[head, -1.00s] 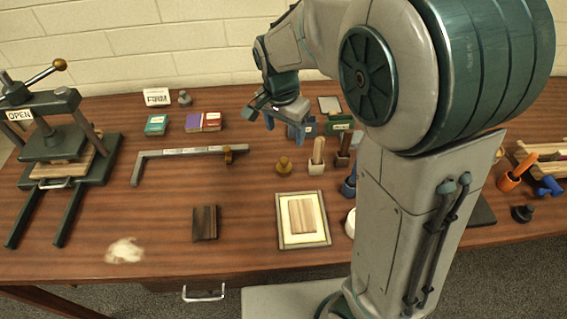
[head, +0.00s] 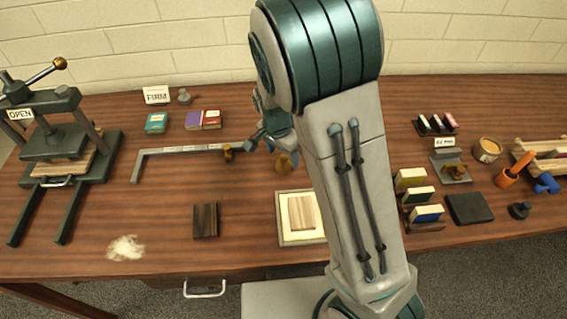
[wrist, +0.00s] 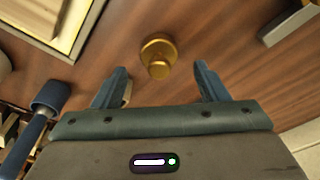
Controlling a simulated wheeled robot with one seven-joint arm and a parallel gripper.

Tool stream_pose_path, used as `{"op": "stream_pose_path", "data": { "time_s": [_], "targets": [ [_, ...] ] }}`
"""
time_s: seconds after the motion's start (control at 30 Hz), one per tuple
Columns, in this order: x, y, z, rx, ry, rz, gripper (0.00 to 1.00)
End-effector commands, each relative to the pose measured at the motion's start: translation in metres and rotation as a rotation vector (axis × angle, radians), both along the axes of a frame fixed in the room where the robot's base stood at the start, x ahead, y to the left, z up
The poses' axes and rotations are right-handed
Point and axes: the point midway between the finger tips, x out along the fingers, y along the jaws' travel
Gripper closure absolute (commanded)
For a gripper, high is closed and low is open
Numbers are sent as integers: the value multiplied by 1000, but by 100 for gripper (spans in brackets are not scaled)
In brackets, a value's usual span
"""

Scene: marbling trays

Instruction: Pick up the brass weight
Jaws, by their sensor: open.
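The brass weight (head: 284,165) is a small golden knobbed piece standing on the wooden table behind the framed tray. In the head view my arm stands close beside it and partly covers it. In the wrist view the brass weight (wrist: 158,52) lies ahead of my gripper (wrist: 160,70), centred between the two blue fingers and apart from them. My gripper (head: 266,143) is open and empty above the table, next to the weight.
The framed tray (head: 284,238) lies in front of the weight. An L-shaped bar (head: 165,152) with a brown slider lies to the left. A dark wood block (head: 205,221) lies front left. A blue-handled tool (wrist: 48,97) shows at left in the wrist view. My arm hides the area right of the weight.

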Motion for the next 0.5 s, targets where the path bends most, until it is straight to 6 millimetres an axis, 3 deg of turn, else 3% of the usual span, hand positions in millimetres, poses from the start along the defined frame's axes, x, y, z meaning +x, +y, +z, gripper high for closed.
{"op": "stream_pose_path", "data": {
  "time_s": [0.2, 0.5],
  "targets": [
    [1, -4, -25, -1, 3, -1, 33],
    [2, -3, -29, 0, 0, 0, 33]
  ]
}}
